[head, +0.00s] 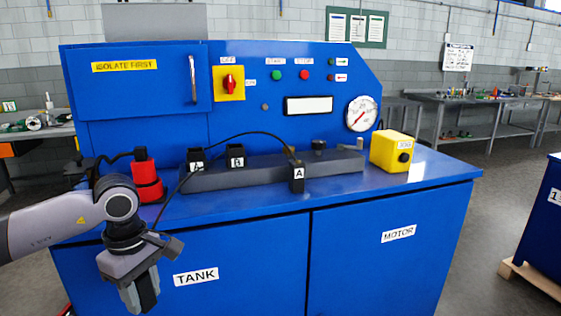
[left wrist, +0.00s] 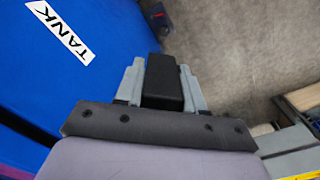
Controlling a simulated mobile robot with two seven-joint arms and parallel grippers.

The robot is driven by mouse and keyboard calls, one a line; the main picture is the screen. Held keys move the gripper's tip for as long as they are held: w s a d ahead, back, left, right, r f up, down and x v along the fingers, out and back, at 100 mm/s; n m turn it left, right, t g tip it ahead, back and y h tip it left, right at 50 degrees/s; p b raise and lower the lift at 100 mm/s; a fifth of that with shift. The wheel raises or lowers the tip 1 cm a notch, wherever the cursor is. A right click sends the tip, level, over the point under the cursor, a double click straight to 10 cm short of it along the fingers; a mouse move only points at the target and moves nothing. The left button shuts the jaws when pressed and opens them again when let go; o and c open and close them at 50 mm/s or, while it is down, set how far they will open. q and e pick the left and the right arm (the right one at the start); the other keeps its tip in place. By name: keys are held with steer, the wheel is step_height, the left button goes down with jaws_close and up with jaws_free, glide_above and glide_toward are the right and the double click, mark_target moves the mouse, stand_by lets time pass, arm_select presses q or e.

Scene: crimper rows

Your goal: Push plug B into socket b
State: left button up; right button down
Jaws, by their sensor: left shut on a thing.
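My left gripper (head: 142,294) hangs low in front of the blue cabinet, left of the TANK label, jaws downward. In the left wrist view it is shut on a black block-shaped plug (left wrist: 165,82), which sits between the two grey fingers. I take this as plug B; no letter on it shows. A thin black cable runs from near this gripper up to the bench. Two black blocks, one lettered A or similar (head: 195,156) and one lettered B (head: 236,153), stand at the grey bar. Another black block lettered A (head: 297,181) stands at the bar's front. My right gripper is out of view.
The grey bar (head: 265,174) lies along the blue bench top (head: 350,188). A red stacked part (head: 147,178) stands left, close to my left arm. A yellow box (head: 395,151) stands right. A thin cable arches over the bar. The front ledge is mostly clear.

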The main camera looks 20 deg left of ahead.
arm_select(q)
steer(key=w+d+f+m, duration=0.1)
steer(key=w+d+m, duration=0.1)
steer(key=d+m, duration=0.7)
steer(key=w+d+f+m, duration=0.1)
steer(key=w+d+m, duration=0.1)
steer(key=d+m, duration=0.7)
steer(key=shift+w+d+p, duration=0.4)
steer(key=shift+d, duration=0.15)
